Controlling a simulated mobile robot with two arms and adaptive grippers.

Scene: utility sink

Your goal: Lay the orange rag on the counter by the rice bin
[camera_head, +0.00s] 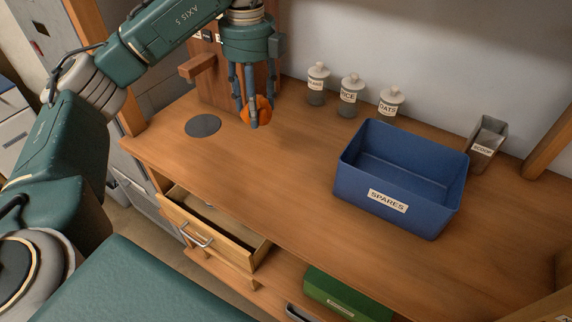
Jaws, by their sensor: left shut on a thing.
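The orange rag (263,106) is a small bunched orange shape between the fingers of my left gripper (250,112). That gripper points down and is shut on it, over the back left of the wooden counter (270,170). The fingers hide part of the rag. I cannot tell whether the rag touches the counter. The rice bin (350,95) is a grey-lidded jar with a RICE label, standing near the back wall to the right of the gripper, with one jar between them. My right gripper is not in view.
Similar jars stand on either side, one labelled OATS (390,102) and one at left (317,84). A blue SPARES box (402,190) and a grey SCOOP holder (487,144) stand right. A dark disc (203,125) lies left. A drawer (212,226) is open below.

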